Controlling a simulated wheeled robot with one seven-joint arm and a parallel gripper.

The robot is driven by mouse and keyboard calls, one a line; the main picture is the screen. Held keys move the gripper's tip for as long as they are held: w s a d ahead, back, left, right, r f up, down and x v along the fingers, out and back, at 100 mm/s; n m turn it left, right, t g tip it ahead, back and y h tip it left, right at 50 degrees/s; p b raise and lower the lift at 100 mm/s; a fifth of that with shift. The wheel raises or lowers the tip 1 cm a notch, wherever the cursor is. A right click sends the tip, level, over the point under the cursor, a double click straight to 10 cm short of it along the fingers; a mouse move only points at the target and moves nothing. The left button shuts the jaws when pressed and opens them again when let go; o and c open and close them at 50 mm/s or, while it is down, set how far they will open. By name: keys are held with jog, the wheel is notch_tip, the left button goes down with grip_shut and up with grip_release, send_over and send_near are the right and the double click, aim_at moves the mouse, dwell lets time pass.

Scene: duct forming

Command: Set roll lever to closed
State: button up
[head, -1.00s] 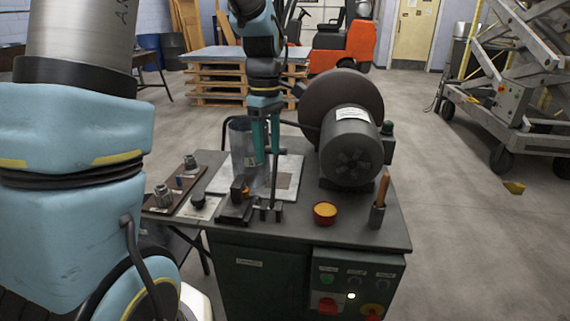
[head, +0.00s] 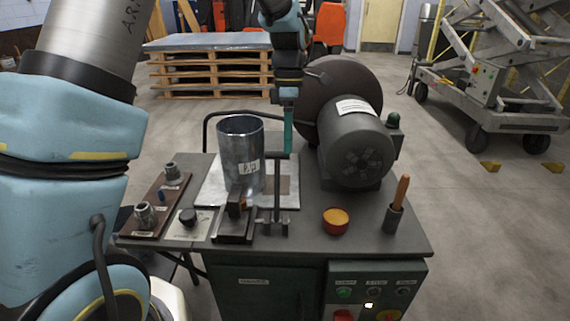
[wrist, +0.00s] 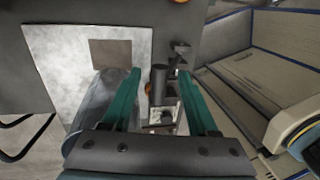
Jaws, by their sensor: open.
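A thin dark upright lever (head: 277,195) stands at the front middle of the bench; I take it for the roll lever. Its set position cannot be read. Beside it on the left is a black block with an orange-brown piece (head: 236,205). A shiny metal cylinder (head: 240,160) stands upright on a pale plate behind them. My gripper (head: 287,155) points down close to the lever's upper end; contact cannot be told. In the wrist view the teal fingers of my gripper (wrist: 160,73) are apart, with dark fixture parts (wrist: 160,85) between and beyond them.
A grinder-like motor and large disc (head: 355,140) stand right of the gripper. A brown board with metal fittings (head: 155,205) and a black knob (head: 188,216) are left.

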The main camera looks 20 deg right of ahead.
aim_at(277, 188)
notch_tip(277, 188, down, 7)
jog(key=s+p, duration=0.1)
jog(key=shift+s+a+f, duration=0.2)
jog(key=shift+a, duration=0.1)
grip_shut()
dwell(0.4)
dwell(1.0)
